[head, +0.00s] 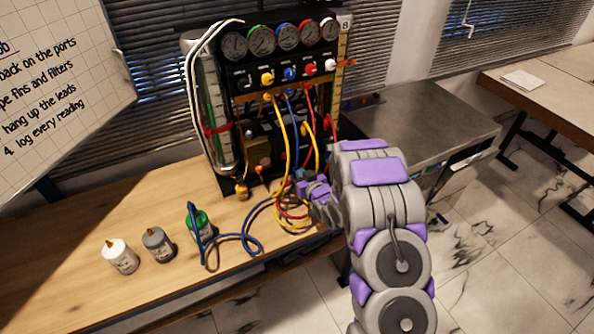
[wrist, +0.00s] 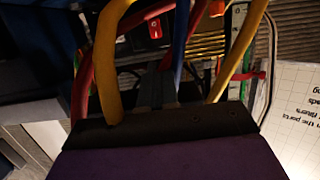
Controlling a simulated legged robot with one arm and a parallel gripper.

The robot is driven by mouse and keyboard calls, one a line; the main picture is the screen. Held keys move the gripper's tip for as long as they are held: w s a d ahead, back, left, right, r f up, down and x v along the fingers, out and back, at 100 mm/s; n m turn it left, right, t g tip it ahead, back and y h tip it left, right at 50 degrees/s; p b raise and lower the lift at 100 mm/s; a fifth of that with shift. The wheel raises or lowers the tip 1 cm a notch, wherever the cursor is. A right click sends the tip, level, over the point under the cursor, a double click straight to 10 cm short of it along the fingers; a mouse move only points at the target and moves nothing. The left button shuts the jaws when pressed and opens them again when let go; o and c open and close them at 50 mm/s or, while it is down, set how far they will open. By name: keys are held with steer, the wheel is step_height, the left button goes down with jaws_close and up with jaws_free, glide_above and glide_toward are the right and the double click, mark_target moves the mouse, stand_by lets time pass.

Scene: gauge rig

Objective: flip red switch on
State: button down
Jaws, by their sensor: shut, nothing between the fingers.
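A small red switch (wrist: 154,28) with a pale mark shows near the top of the wrist view, on the gauge rig (head: 236,92). I cannot pick it out in the head view, and I cannot tell its position. My gripper (wrist: 158,78) is shut and empty, its dark fingers pointing toward the rig, just below the switch in the wrist view. A gap shows between fingertips and switch. In the head view my gripper (head: 305,186) is low at the rig's front right, partly hidden by hoses.
Yellow (wrist: 107,70), blue (wrist: 180,35) and red hoses hang around my fingers. A blue hose (head: 238,243) loops on the wooden bench (head: 75,262). A grey counter (head: 425,122) is at right.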

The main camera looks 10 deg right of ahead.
mark_target(283, 155)
steer(key=b+x, duration=0.1)
steer(key=x, duration=1.1)
steer(key=shift+b, duration=0.4)
